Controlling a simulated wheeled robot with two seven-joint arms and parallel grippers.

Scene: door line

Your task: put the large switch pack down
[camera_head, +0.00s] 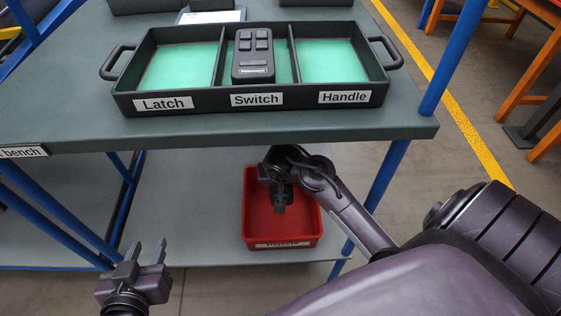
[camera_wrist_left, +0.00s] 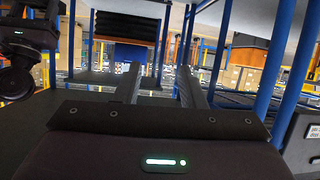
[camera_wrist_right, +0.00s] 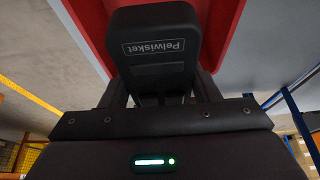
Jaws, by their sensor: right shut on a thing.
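A black switch pack (camera_wrist_right: 158,45) with a "Pelwisket" label is between the fingers of my right gripper (camera_wrist_right: 160,90), which is shut on it. In the head view my right gripper (camera_head: 281,200) points down over the red bin (camera_head: 311,228) on the lower shelf; the held pack is hard to make out there. I cannot tell whether it touches the bin. Another black pack with several buttons (camera_head: 254,55) lies in the Switch compartment of the black tray (camera_head: 208,102). My left gripper (camera_head: 148,250) is open and empty, low at the left; its parted fingers show in the left wrist view (camera_wrist_left: 157,85).
The tray stands on the grey bench top (camera_head: 60,115), and its Latch and Handle compartments are empty. The bench top overhangs the lower shelf (camera_head: 190,200). Blue legs (camera_head: 385,185) stand at the sides. Bare shelf lies left of the bin.

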